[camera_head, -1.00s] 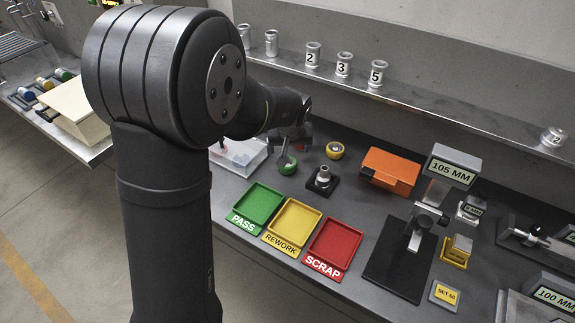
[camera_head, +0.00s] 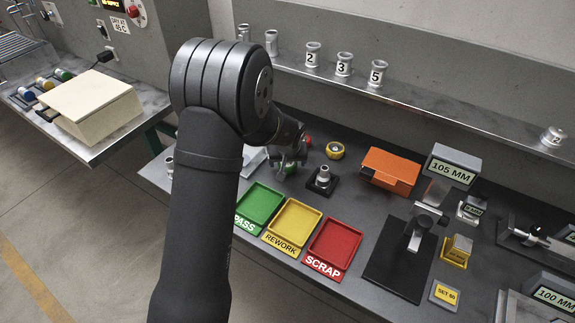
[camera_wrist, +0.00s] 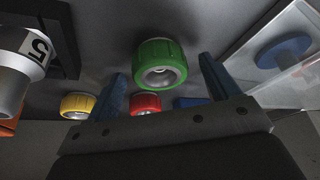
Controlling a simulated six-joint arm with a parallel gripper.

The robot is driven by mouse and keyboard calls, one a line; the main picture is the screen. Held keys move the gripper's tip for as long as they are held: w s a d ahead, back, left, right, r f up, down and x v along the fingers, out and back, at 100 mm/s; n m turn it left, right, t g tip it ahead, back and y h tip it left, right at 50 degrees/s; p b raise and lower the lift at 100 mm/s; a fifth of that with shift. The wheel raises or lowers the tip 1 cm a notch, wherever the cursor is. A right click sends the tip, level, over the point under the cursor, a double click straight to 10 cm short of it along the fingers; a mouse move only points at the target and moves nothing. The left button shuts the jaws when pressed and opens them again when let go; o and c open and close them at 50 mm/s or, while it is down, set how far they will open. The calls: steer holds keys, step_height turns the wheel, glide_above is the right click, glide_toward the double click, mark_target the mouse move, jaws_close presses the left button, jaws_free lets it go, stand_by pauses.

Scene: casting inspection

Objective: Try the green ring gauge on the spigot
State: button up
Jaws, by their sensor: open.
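The green ring gauge (camera_wrist: 160,63) lies on the bench and shows a pale metal bore in the wrist view. In the head view the green gauge (camera_head: 291,168) is partly hidden by my gripper (camera_head: 290,158). My gripper (camera_wrist: 162,68) is open and empty, its blue fingers on either side of the green gauge in the picture; I cannot tell if they are down at its height. The spigot is on a metal casting (camera_head: 323,174) standing upright on a black block, right of the green gauge. The casting (camera_wrist: 20,70) is cut off at the wrist view's left edge.
A yellow ring (camera_head: 335,150) and a red ring (camera_head: 308,140) lie nearby. A clear box (camera_wrist: 290,60) stands close beside one finger. The pass (camera_head: 237,224), rework (camera_head: 268,240) and scrap (camera_head: 312,256) trays lie in front. An orange case (camera_head: 390,170) stands right.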

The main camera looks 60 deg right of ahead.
steer(key=shift+w+d+f, duration=0.1)
steer(key=shift+f, duration=0.15)
steer(key=shift+c, duration=0.2)
steer(key=c, duration=1.2)
steer(key=shift+o, duration=0.2)
steer(key=shift+r, duration=0.15)
